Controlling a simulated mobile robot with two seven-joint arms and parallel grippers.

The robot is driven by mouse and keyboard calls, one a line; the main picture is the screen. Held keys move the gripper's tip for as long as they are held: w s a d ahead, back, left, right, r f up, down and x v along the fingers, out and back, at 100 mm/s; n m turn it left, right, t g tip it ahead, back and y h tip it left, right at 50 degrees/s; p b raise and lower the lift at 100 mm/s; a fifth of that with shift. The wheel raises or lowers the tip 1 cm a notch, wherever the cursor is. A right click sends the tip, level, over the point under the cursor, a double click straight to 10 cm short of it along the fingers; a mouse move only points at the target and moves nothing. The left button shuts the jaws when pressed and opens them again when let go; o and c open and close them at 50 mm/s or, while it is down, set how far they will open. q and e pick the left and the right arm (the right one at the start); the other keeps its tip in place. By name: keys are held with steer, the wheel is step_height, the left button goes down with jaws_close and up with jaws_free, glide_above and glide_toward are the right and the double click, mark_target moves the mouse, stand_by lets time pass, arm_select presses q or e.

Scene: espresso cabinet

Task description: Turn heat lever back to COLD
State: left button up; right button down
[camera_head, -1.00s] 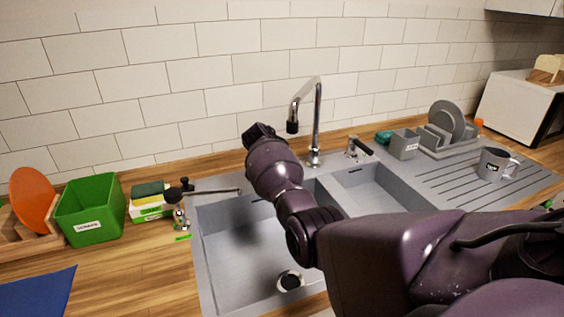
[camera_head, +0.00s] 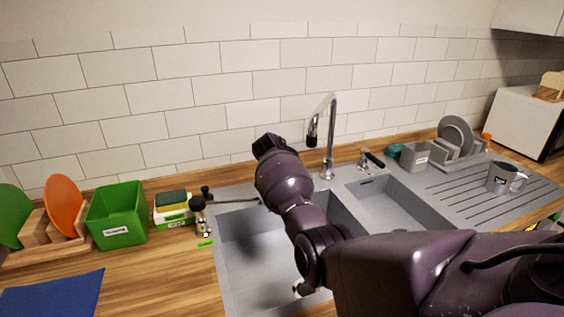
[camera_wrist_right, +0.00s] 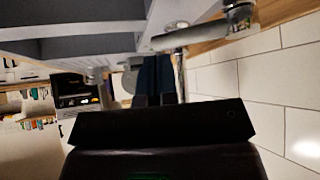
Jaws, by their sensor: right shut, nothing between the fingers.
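A small metal tap valve with a black lever handle (camera_head: 374,159) stands behind the sink, right of the tall tap (camera_head: 329,140). No HEAT or COLD marking is readable on it. My right arm reaches in from the right over the sink. Its wrist end hides the fingers in the head view. In the right wrist view the dark fingers (camera_wrist_right: 155,80) are shut and empty, in front of the black gripper body. A metal fitting (camera_wrist_right: 238,18) shows at the top right there; I cannot tell whether it is the lever's valve. My left gripper is out of view.
The grey sink (camera_head: 234,265) lies under my right arm. To the left stand a green bin (camera_head: 118,215), a sponge box (camera_head: 174,212) and a dark-knobbed fitting (camera_head: 199,205). A dish rack (camera_head: 455,150) and a mug (camera_head: 501,179) are at the right.

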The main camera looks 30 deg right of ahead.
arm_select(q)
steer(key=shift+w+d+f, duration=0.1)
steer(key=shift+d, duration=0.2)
arm_select(e)
steer(key=s+v, duration=0.1)
steer(key=v, duration=0.7)
steer(key=shift+s+d+r, duration=0.15)
steer(key=shift+s, duration=0.15)
